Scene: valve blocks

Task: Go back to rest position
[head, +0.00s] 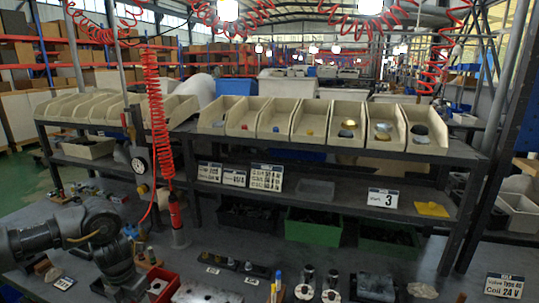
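My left arm comes in at the lower left over the workbench (100,188). Its dark wrist bends down toward the bench's front, and my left gripper (124,287) is at the bottom edge, dark and partly cut off. I cannot make out its fingers or whether it holds anything. My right gripper is not in view. Metal cylindrical valve parts (331,284) stand at the front middle, with a dark block (375,287) to their right.
A small red box (162,284) lies close to the right of my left gripper. A red coiled hose tool (175,215) hangs behind it. A shelf (330,150) carries several beige bins (348,122). Green crates (313,227) sit below. The bench's right front holds a label card (504,285).

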